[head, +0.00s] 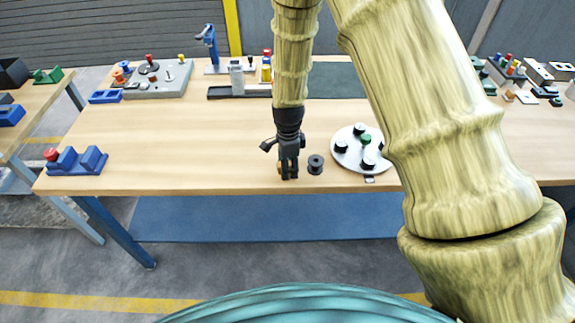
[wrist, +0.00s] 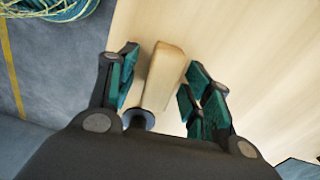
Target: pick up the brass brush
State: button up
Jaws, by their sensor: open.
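My gripper (head: 289,174) is open and points down at the front edge of the wooden table, left of a dark spool. In the wrist view its teal-lined fingers (wrist: 161,80) stand on both sides of a pale wooden block-shaped piece (wrist: 165,75). This appears to be the brass brush; its bristles do not show. A grey round end shows at its lower end, close to the palm.
The dark spool (head: 316,163) stands just right of my gripper, with a round white plate (head: 349,158) of black and green knobs beyond it. A blue fixture (head: 76,161) with a red knob sits at the left front corner. The table between is clear.

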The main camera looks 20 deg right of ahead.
grip_shut()
jog(key=shift+r, duration=0.1)
dwell(0.3)
jog(key=shift+r+b, duration=0.8)
jog(key=shift+r, duration=0.25)
jog(key=shift+s+r+b, duration=0.4)
jog(key=shift+r+b, duration=0.1)
jog(key=shift+r, duration=0.1)
jog(key=s+d+r+b, duration=0.1)
jog(key=s+b, duration=0.3)
jog(key=s, duration=1.1)
jog(key=shift+d+r, duration=0.3)
jog(key=shift+d, duration=0.1)
